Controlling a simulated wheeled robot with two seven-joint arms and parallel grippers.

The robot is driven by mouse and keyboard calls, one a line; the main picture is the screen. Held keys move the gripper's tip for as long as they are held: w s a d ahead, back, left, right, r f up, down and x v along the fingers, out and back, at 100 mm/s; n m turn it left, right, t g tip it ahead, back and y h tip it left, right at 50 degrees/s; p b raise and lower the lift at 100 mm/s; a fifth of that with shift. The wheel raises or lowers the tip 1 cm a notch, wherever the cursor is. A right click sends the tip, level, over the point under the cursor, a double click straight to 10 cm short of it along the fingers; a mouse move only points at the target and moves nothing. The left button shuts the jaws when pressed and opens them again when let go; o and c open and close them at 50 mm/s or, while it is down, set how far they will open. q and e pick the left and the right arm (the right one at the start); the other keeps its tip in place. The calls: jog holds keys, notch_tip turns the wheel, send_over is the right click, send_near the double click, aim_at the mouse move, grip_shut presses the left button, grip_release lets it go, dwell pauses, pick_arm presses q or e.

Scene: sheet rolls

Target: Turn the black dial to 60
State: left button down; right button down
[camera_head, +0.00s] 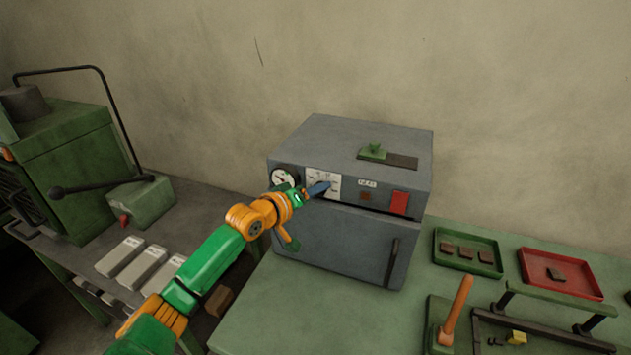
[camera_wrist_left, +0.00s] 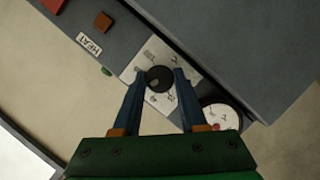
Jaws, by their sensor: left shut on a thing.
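The black dial (camera_wrist_left: 159,79) sits on a white scale plate (camera_wrist_left: 138,66) on the front of the grey oven-like box (camera_head: 350,235). In the left wrist view my left gripper (camera_wrist_left: 160,82) has its two blue fingers on either side of the dial, closed on it. In the head view my left gripper (camera_head: 318,189) reaches the white plate from the left and hides the dial. The scale's numbers are too small to read. My right gripper is not in view.
A round gauge (camera_head: 284,178) is left of the plate; a HEAT label (camera_head: 367,184) and red switch (camera_head: 400,203) are right. A green tray (camera_head: 437,246), red tray (camera_head: 524,268) and orange-handled tool (camera_head: 456,310) are on the green table. A green machine (camera_head: 75,165) stands left.

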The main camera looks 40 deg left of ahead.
pick_arm(q)
jog(key=shift+m+p, duration=0.4)
jog(key=shift+y, duration=0.3)
jog(key=shift+c, duration=2.2)
grip_release()
jog(key=b+v, duration=0.1)
jog(key=v, duration=0.6)
jog(key=shift+b, duration=0.3)
